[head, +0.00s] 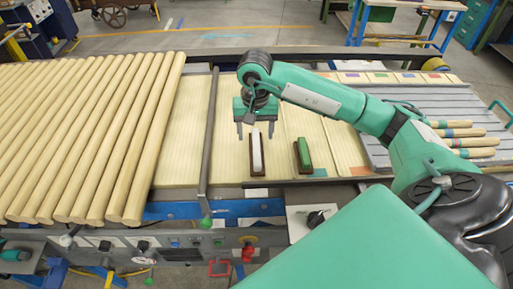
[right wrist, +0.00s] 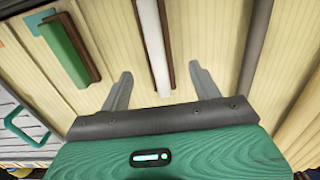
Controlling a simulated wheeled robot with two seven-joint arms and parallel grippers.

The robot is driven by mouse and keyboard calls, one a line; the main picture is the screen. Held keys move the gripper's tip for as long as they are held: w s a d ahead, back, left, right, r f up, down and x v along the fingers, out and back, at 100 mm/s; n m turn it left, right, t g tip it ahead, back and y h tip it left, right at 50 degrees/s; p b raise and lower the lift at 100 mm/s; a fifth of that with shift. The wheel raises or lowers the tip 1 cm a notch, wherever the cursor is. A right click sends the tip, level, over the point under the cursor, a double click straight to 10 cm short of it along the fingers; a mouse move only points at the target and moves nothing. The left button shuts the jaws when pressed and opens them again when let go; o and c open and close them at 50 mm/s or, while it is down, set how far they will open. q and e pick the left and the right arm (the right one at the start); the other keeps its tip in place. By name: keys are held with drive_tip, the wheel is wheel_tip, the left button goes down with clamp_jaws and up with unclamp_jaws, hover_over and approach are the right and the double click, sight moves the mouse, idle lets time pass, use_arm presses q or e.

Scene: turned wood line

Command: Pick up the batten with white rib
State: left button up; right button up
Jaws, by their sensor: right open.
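The batten with white rib (head: 257,160) lies on the pale wooden bench, a dark brown base with a white strip on top. In the right wrist view the batten (right wrist: 154,45) runs between the two fingers. My right gripper (head: 256,131) is open and empty at the batten's far end, one finger on each side. In the wrist view the fingers (right wrist: 160,74) are clear of its sides; their height above the bench is hard to tell. The batten's far end is hidden by the gripper. My left gripper is not in view.
A dark rail (head: 208,140) and several long round poles (head: 100,130) are at the left. Several turned handles (head: 465,141) lie on the grey slatted surface at right.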

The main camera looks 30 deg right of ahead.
drive_tip(key=shift+f, duration=0.35)
drive_tip(key=shift+s+f+p, duration=0.25)
drive_tip(key=shift+f+p, duration=0.4)
drive_tip(key=shift+p, duration=0.15)
wheel_tip(320, 180, down, 3)
drive_tip(key=shift+s+r+p, duration=0.1)
drive_tip(key=shift+s+p, duration=0.05)
drive_tip(key=shift+p, duration=0.6)
drive_tip(key=shift+f, duration=0.55)
drive_tip(key=c, duration=1.1)
drive_tip(key=shift+r, duration=0.1)
wheel_tip(320, 180, up, 11)
drive_tip(key=b, duration=0.4)
wheel_tip(320, 180, up, 9)
hover_over(256, 145)
drive_tip(key=shift+s, duration=0.1)
